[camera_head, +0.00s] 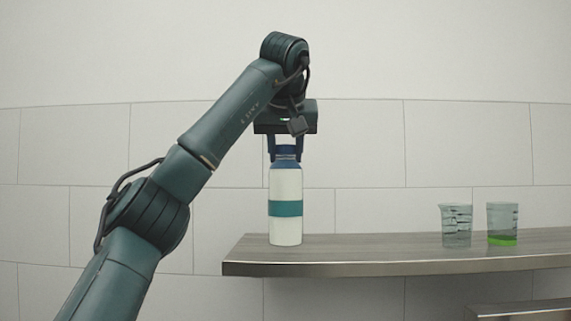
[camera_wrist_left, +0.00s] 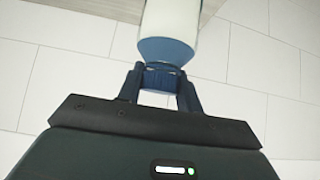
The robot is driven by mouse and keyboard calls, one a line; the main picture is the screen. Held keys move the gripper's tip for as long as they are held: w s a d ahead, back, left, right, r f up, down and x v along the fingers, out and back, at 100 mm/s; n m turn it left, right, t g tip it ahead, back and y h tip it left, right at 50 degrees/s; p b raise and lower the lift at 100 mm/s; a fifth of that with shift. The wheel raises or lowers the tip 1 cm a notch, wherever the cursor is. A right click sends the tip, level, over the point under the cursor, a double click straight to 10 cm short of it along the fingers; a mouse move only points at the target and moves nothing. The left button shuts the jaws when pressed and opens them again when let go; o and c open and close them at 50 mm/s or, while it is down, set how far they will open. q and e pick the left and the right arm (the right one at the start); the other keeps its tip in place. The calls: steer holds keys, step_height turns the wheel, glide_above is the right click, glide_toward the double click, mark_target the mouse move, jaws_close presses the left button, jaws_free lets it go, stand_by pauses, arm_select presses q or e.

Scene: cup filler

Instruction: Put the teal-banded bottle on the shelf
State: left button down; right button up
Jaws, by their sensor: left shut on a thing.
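The teal-banded bottle (camera_head: 286,190) is white with a teal band around its middle and a blue neck. It is upright at the left end of the wooden shelf (camera_head: 370,247), and its base appears at the level of the shelf top; I cannot tell if it touches. My left gripper (camera_head: 286,155) is above it, pointing down and shut on its neck. In the left wrist view, the fingers (camera_wrist_left: 160,82) close around the bottle's cap and the white body (camera_wrist_left: 172,22) extends beyond them. My right gripper is not in view.
Two clear measuring cups stand on the shelf's right part: an empty-looking one (camera_head: 456,225) and one with green liquid (camera_head: 502,224). The shelf between bottle and cups is clear. A lower ledge (camera_head: 520,311) shows at bottom right. A tiled wall is behind.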

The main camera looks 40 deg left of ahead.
arm_select(q)
steer(key=shift+f, duration=1.35)
steer(key=c, duration=0.9)
jaws_free()
steer(key=shift+c, duration=0.2)
steer(key=shift+s+d+r, duration=0.15)
steer(key=shift+s+r, duration=0.05)
steer(key=shift+r, duration=0.2)
steer(key=v, duration=1.1)
